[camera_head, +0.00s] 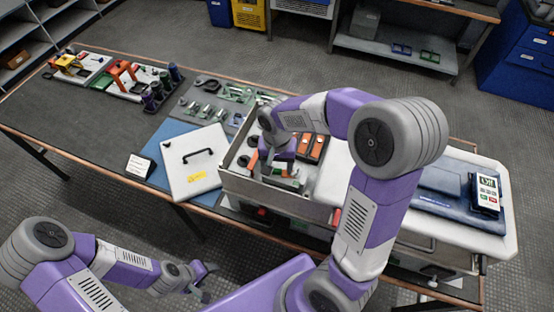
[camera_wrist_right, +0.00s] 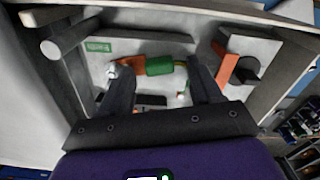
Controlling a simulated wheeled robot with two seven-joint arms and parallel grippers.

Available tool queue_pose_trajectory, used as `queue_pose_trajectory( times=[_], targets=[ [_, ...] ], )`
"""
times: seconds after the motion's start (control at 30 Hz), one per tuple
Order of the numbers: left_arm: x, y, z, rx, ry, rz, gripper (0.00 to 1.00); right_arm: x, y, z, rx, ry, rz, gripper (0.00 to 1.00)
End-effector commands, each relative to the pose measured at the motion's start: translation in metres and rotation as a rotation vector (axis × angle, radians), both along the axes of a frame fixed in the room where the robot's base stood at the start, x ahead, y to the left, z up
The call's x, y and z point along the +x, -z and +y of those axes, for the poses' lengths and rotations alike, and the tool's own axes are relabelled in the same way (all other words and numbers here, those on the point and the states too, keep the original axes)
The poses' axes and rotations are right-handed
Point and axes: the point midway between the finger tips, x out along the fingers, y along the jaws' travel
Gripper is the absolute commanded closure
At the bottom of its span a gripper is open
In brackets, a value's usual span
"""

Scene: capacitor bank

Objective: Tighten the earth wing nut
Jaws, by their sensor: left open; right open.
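The open metal capacitor box (camera_head: 238,186) stands right of the table's middle. My right gripper (camera_head: 277,168) reaches down into it with its fingers apart. In the right wrist view my right gripper (camera_wrist_right: 158,70) straddles a green cylinder (camera_wrist_right: 159,65) joined to an orange strip (camera_wrist_right: 129,64). A small silvery fitting (camera_wrist_right: 112,69) sits by the left fingertip; I cannot tell whether it is the earth wing nut. A green label (camera_wrist_right: 98,46) lies on the wall behind. My left gripper (camera_head: 207,281) is open and empty, low in front of the table.
The white lid (camera_head: 192,175) with a black handle lies on a blue mat left of the box. Trays with tools (camera_head: 140,82) fill the back left. The table's front left is clear.

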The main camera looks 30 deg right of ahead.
Motion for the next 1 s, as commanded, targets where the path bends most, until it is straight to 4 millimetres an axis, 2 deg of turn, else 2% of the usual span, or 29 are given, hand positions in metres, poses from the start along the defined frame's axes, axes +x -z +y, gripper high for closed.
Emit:
queue_pose_trajectory(
  times=[0.23, 0.63, 1.0],
  targets=[
    [0.0002, -0.0001, 0.0, 0.0, 0.0, 0.0, 0.38, -0.0001, 0.0007, -0.0001, 0.0, 0.0, 0.0, 0.36],
    [0.0002, 0.0, 0.0, 0.0, 0.0, 0.0, 0.38, -0.0001, 0.0005, 0.0001, 0.0, 0.0, 0.0, 0.96],
    [0.0001, -0.0002, 0.0, 0.0, 0.0, 0.0, 0.38, -0.0026, 0.0004, -0.0031, 0.0, 0.0, 0.0, 0.96]
  ],
)
